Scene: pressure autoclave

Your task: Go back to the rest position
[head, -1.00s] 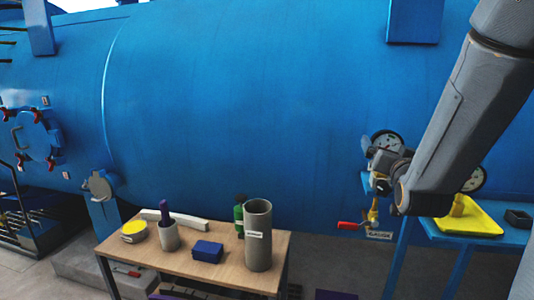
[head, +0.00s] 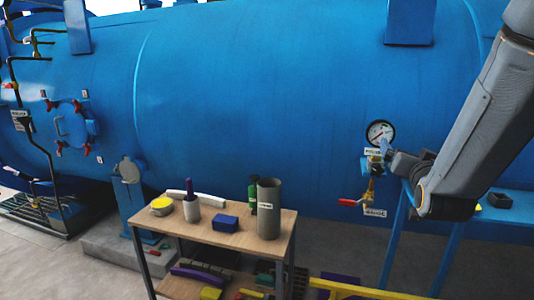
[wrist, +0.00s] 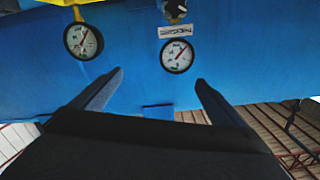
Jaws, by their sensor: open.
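My gripper (wrist: 160,84) shows in the wrist view with its two dark fingers spread apart and nothing between them. Past the fingertips is the blue autoclave wall with two round gauges, a left gauge (wrist: 83,41) and a right gauge (wrist: 177,55). In the head view my arm comes in from the upper right and bends in front of the blue autoclave (head: 270,110). The arm's lower end is close to a pressure gauge (head: 380,133) and a red-handled valve (head: 349,202).
A wooden table (head: 225,238) stands in front of the autoclave, with a grey cylinder (head: 269,208), a blue box (head: 225,223) and a yellow-topped tin (head: 162,205). A blue stand (head: 392,255) is at the right. Grey floor (head: 80,275) is open at the lower left.

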